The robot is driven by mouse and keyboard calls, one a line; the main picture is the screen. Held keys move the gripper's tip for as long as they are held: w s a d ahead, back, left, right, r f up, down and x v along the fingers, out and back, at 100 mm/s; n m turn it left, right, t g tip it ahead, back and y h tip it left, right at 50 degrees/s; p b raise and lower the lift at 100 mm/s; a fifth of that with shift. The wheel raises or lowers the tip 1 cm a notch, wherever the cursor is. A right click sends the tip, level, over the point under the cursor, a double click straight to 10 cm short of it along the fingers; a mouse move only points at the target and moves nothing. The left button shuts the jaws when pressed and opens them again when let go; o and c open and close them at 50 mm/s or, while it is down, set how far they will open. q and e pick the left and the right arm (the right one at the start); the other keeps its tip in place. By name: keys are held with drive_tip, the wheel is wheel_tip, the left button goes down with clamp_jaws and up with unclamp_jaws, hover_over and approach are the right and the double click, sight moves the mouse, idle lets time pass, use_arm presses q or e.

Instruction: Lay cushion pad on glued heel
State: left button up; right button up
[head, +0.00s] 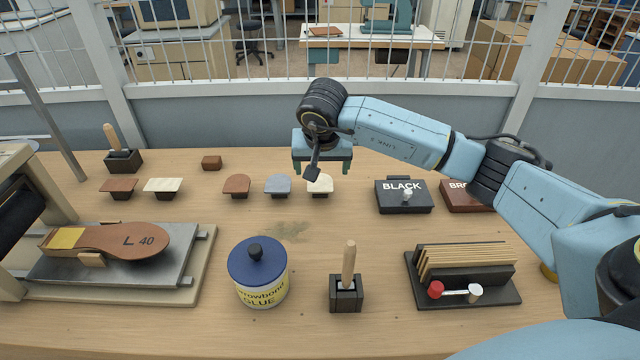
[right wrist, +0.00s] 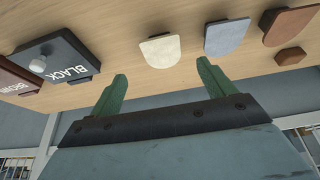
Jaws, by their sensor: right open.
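The shoe sole marked L 40 (head: 130,240) lies on a metal plate at the left in the head view, with a yellow patch (head: 66,238) near its left end. Three rounded pads stand on small dark stands at the middle back: a brown pad (head: 236,183), a blue-grey pad (head: 278,184) and a cream pad (head: 318,186). My right gripper (head: 322,170) is open and empty, just above and behind the cream pad. In the right wrist view, the cream pad (right wrist: 160,50) shows beyond the gap between the green fingertips (right wrist: 163,82). My left gripper is out of view.
A glue pot (head: 258,275), a brush holder (head: 346,290) and a rack of boards (head: 465,265) stand along the front. BLACK (head: 403,198) and brown boxes stand right of the pads. Brown (head: 118,186) and cream (head: 162,185) straight-edged pads stand at left. The table's centre is clear.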

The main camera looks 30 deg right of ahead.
sight(320, 183)
drive_tip(key=shift+x, duration=2.95)
drive_tip(key=shift+w+a, duration=0.1)
drive_tip(key=shift+w, duration=0.05)
drive_tip(key=c, duration=1.1)
